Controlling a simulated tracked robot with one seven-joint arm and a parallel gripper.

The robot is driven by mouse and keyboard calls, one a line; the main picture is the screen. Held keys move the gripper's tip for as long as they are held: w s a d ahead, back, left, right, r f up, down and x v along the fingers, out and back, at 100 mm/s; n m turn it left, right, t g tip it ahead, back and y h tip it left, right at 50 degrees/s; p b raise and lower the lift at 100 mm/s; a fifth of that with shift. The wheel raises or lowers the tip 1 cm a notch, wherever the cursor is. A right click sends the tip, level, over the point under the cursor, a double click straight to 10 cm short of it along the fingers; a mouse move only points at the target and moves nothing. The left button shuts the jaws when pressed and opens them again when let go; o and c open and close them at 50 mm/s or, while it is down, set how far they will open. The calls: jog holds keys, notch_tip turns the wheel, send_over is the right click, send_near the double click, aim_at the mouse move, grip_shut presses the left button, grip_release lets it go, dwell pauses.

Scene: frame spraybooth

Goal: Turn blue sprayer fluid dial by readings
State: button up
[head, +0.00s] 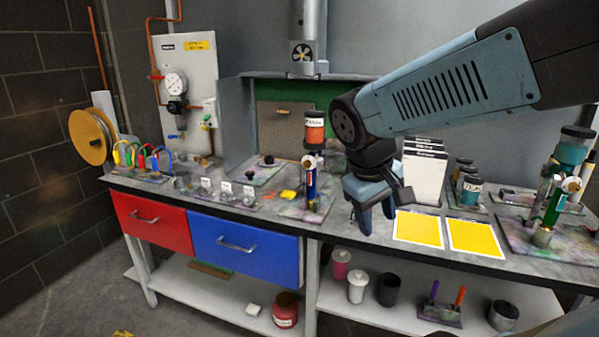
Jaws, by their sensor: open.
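The blue sprayer (311,182) stands upright on a paint-stained stand on the bench, with an orange-filled, labelled cup (315,128) on top. Whitish and red fittings show at its head; I cannot tell which one is the fluid dial, and no reading on it is legible. My gripper (372,215) is open and points down just right of the blue sprayer, apart from it, with nothing visible between its fingers. A round gauge (175,84) with a white face is on the wall panel at the left; its reading is too small to tell.
A green sprayer (553,205) with a teal cup stands at the right. Two yellow cards (418,228) (476,237) lie right of my gripper. White charts (424,178) and jars stand behind. Small labelled cups (227,188) and coloured hoses (140,157) occupy the bench's left.

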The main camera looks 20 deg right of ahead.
jog(key=w+d+f+n+g+h, duration=0.2)
jog(key=w+d+n+g+h, duration=0.15)
jog(key=w+h, duration=0.2)
jog(key=n+t+h, duration=0.6)
jog(key=n+t, duration=1.2)
jog(key=t, duration=0.1)
send_near(305, 166)
jog(key=shift+n+g, duration=0.25)
jog(key=x, duration=0.8)
jog(key=shift+r, duration=0.15)
jog(key=shift+c, duration=0.4)
grip_shut()
jog(key=shift+a, duration=0.1)
